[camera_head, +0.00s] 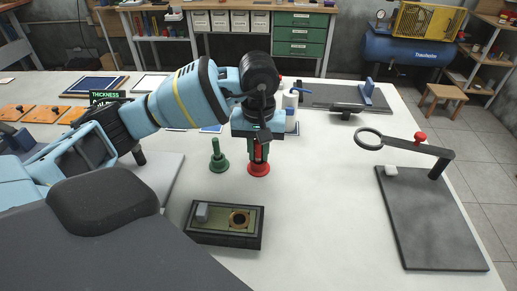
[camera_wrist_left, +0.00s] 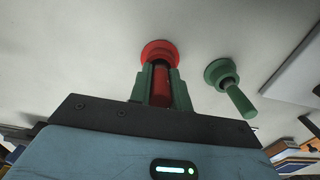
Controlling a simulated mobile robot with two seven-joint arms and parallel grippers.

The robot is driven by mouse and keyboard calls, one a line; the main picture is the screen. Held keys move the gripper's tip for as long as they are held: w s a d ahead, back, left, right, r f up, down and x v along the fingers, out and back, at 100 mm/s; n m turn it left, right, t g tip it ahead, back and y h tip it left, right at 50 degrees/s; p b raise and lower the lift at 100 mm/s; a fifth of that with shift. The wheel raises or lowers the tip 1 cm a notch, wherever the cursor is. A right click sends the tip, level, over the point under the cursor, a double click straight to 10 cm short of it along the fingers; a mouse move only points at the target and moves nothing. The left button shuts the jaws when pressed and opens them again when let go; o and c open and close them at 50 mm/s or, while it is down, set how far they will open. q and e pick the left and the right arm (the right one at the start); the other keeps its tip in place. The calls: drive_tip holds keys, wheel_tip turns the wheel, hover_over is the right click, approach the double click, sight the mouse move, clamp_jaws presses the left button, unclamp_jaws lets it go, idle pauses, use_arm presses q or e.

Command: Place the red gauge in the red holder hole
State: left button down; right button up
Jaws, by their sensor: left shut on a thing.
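The red gauge (camera_head: 259,169) has a round red flange at its lower end and a red shaft above it. My left gripper (camera_head: 258,148) points down and is shut on the shaft. The left wrist view shows the red shaft (camera_wrist_left: 161,85) between the green-padded fingers (camera_wrist_left: 160,88), with the flange beyond them. I cannot tell whether the flange touches the table. A dark holder block (camera_head: 222,238) lies nearer, with a bronze-ringed hole (camera_head: 239,219) and a grey cube (camera_head: 202,212). No plainly red holder hole shows. My right gripper is not in view.
A green gauge (camera_head: 218,160) stands just left of the red one and also shows in the left wrist view (camera_wrist_left: 222,75). A dark plate (camera_head: 430,225) with a ring arm (camera_head: 405,143) is at right. White table is clear between it and the block.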

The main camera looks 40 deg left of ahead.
use_arm(q)
drive_tip(key=shift+f, duration=0.15)
drive_tip(key=c, duration=1.3)
unclamp_jaws()
wheel_tip(320, 180, up, 12)
drive_tip(key=shift+r+p, duration=0.2)
drive_tip(key=shift+p, duration=0.3)
